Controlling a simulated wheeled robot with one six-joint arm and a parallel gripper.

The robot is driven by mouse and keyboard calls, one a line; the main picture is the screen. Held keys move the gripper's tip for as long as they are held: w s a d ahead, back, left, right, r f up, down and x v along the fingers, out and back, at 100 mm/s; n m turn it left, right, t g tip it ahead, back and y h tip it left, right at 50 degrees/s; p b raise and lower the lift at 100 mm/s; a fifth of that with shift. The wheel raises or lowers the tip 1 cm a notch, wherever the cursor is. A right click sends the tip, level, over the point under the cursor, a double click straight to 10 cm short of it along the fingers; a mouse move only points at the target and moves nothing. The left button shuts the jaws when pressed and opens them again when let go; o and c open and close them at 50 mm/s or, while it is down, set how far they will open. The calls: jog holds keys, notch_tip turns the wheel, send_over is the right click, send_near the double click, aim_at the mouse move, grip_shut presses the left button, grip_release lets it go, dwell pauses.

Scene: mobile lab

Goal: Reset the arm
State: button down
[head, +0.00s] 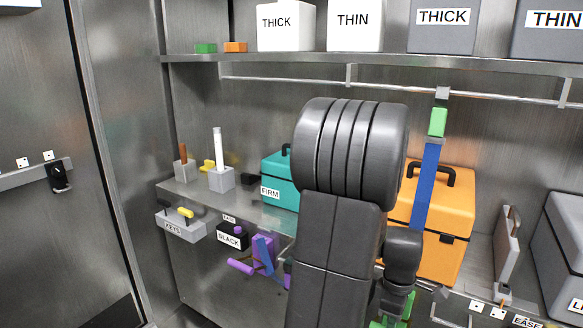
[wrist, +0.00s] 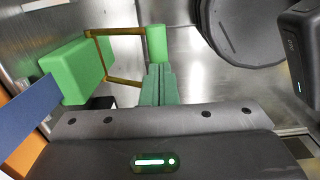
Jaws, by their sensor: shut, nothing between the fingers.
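My arm rises in the middle of the head view and hides part of the shelf behind it. My gripper shows in the wrist view as green fingers (wrist: 157,86), closed together with nothing between them. In the head view only a bit of green shows at the bottom, below my dark wrist, so the fingertips cannot be made out there. In the wrist view a green block (wrist: 75,70) and a blue strap (wrist: 40,108) are to the left of the fingers. A thin amber frame (wrist: 115,31) and a green rounded piece (wrist: 157,44) are beyond them.
An orange case (head: 455,215) with a blue strap (head: 426,185) stands right behind my arm. A teal case (head: 278,177) stands left. White and grey bins fill the upper shelf (head: 400,61). A keys tray (head: 181,226) and black box (head: 232,237) hang at the lower shelf edge.

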notch_tip(320, 180, up, 6)
jog(key=w+g+y+p, duration=0.1)
jog(key=w+p, duration=0.1)
jog(key=p, duration=0.2)
jog(key=shift+w+d+r+g+y+p, duration=0.25)
jog(key=shift+w+d+g+y+p, duration=0.05)
jog(key=shift+d+g+y, duration=0.15)
jog(key=shift+f, duration=0.1)
